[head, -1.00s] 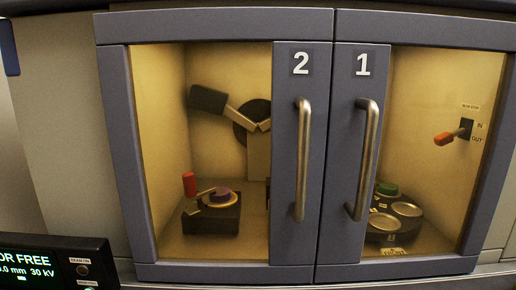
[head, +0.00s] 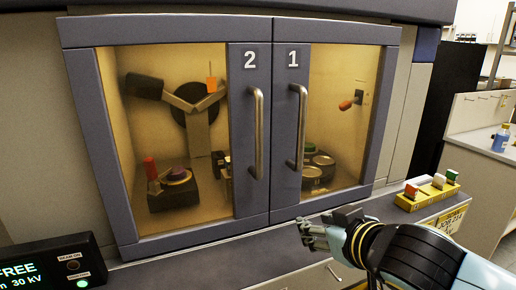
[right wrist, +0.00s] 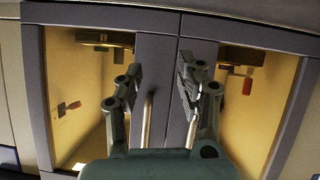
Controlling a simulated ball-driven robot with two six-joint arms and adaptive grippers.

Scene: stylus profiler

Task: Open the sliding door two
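Sliding door 2 (head: 247,180) is the left door of a blue-grey cabinet, with a "2" label and a vertical metal handle (head: 258,133). It stands closed against door 1 (head: 288,180), which has its own handle (head: 299,128). My right gripper (head: 313,233) is in front of the cabinet, below and right of both handles, touching neither in the head view. In the right wrist view its two fingers (right wrist: 157,82) are spread, with nothing held. Both handles show beyond them, partly hidden by the gripper. My left gripper is out of view.
A grey ledge (head: 230,245) runs below the doors. A yellow block holder (head: 428,193) stands on it at the right, and a display box (head: 50,265) sits at lower left. Behind the door glass are a stage with a red knob (head: 150,167) and an orange-tipped switch (head: 347,104).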

